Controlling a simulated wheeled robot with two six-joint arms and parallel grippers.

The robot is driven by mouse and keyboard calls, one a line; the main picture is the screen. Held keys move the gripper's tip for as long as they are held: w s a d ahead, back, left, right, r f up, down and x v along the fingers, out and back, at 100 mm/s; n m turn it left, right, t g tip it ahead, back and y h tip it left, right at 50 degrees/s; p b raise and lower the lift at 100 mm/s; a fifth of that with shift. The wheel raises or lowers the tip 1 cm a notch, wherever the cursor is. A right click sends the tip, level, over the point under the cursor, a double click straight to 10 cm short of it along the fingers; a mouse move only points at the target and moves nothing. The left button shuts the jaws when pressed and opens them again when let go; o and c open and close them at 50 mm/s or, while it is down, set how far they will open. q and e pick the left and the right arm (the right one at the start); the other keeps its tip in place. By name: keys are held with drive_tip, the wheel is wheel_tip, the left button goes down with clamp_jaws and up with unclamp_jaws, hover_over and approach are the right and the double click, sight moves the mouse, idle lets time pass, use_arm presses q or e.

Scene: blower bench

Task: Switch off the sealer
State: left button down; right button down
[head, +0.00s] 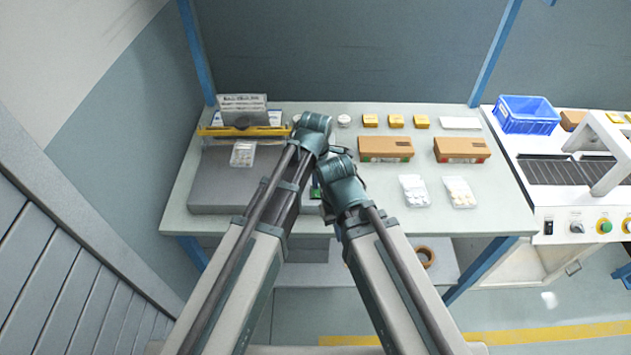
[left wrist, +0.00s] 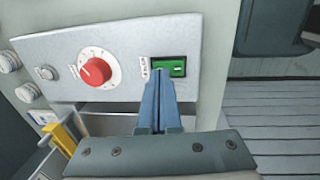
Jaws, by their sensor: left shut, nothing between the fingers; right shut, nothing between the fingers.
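The sealer (head: 222,185) is a grey box with a yellow bar at the left of the bench. In the left wrist view its light grey control panel (left wrist: 120,58) has a red round knob (left wrist: 95,71) and a green rectangle in a black frame (left wrist: 170,67), with small print beside it. I cannot tell if the green part is a switch or a display. My left gripper (left wrist: 160,84) is shut and empty, its tips just below the green part; I cannot tell if they touch. My right gripper (head: 328,214) is shut and empty, mostly hidden by my arm.
A bag of white pieces (head: 243,153) lies on the sealer. Brown boxes (head: 385,148), small yellow boxes and clear bags (head: 415,190) lie right of my arms. A blue crate (head: 527,114) stands on the machine at the right. A wall is close at left.

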use_arm(q)
drive_tip(key=shift+f, duration=0.4)
drive_tip(key=shift+f+b, duration=0.2)
drive_tip(key=shift+b, duration=0.15)
drive_tip(key=shift+s, duration=0.1)
drive_tip(key=shift+s, duration=0.5)
drive_tip(key=shift+s+r, duration=0.15)
drive_tip(key=shift+s, duration=0.05)
drive_tip(key=shift+w+r+p, duration=0.1)
drive_tip(key=shift+p, duration=0.2)
